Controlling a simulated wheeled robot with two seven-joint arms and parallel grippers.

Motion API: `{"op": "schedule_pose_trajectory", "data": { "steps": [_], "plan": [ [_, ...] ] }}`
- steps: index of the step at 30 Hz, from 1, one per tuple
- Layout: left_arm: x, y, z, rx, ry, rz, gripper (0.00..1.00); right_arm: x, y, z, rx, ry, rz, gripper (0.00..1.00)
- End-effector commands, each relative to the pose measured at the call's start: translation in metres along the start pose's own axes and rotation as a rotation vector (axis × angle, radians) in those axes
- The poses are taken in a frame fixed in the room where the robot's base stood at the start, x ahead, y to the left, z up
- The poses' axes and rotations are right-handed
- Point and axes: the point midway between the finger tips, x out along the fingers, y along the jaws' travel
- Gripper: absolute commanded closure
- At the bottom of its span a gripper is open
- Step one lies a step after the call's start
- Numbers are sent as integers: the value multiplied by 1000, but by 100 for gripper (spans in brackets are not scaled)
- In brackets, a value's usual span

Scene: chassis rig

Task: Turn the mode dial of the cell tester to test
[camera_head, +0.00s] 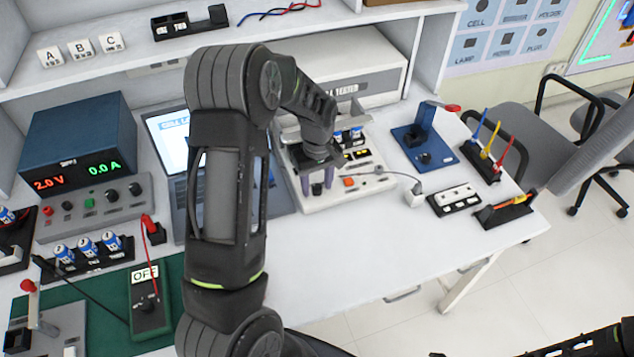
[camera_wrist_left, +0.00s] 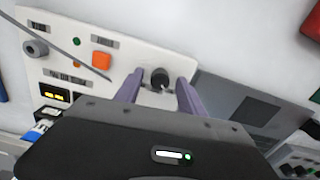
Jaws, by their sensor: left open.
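The cell tester (camera_head: 345,196) is a white unit at the back middle of the bench, and its sloping panel also shows in the left wrist view (camera_wrist_left: 120,72). Its mode dial (camera_wrist_left: 160,77) is a round black knob near the panel's edge. My left gripper (camera_head: 317,186) points down at the panel with its purple fingers open. In the left wrist view the fingers (camera_wrist_left: 160,92) stand on either side of the dial; I cannot tell whether they touch it. The dial's lettering is not readable.
An orange button (camera_wrist_left: 102,58) and a grey knob (camera_wrist_left: 36,48) share the panel. Left of the tester stands a laptop (camera_head: 168,128), with a power supply (camera_head: 80,125) beyond it. A blue fixture (camera_head: 425,150) stands to the right.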

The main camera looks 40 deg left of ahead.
Motion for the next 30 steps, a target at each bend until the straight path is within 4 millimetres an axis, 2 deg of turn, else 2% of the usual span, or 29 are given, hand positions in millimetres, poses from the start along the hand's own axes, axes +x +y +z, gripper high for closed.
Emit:
{"op": "schedule_pose_trajectory", "data": {
  "steps": [3,20,30],
  "plan": [
    [0,0,0,0,0,0,54,0,0,0,0,0,0,64],
    [0,0,0,0,0,0,100,0,0,0,0,0,0,64],
    [0,0,0,3,0,0,100,0,0,0,0,0,0,64]
  ]
}}
